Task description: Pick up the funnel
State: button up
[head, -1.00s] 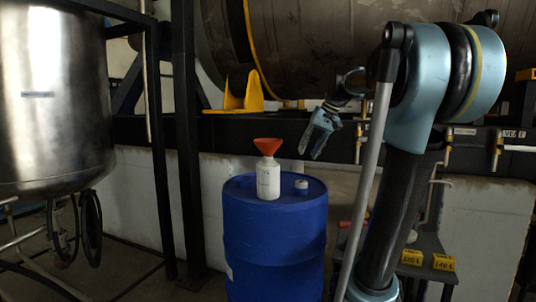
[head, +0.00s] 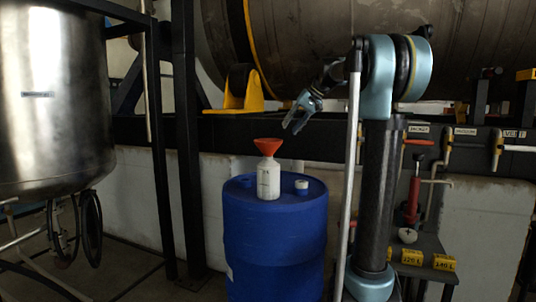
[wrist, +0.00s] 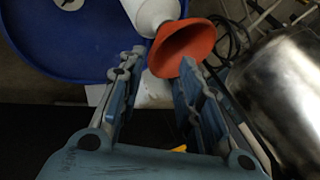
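The orange-red funnel (head: 267,146) sits in the mouth of a white bottle (head: 268,179) on top of a blue drum (head: 275,240). My gripper (head: 293,120) is above and to the right of the funnel in the head view, apart from it. In the wrist view my gripper (wrist: 157,75) has its two fingers spread, with nothing held between them. The funnel (wrist: 184,46) shows there beyond the fingertips, nearer the right finger, its wide mouth facing the camera. The white bottle (wrist: 150,12) is partly cut off at the top edge.
A small white cap (head: 301,187) lies on the drum top right of the bottle. A steel tank (head: 55,110) stands at left. A dark beam and a large horizontal vessel (head: 330,50) are behind. Yellow labelled blocks (head: 443,262) sit on a low stand at right.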

aim_at(277, 144)
jog(key=x, duration=1.1)
jog(key=shift+w+a+f, duration=0.15)
jog(key=shift+f, duration=0.1)
grip_shut()
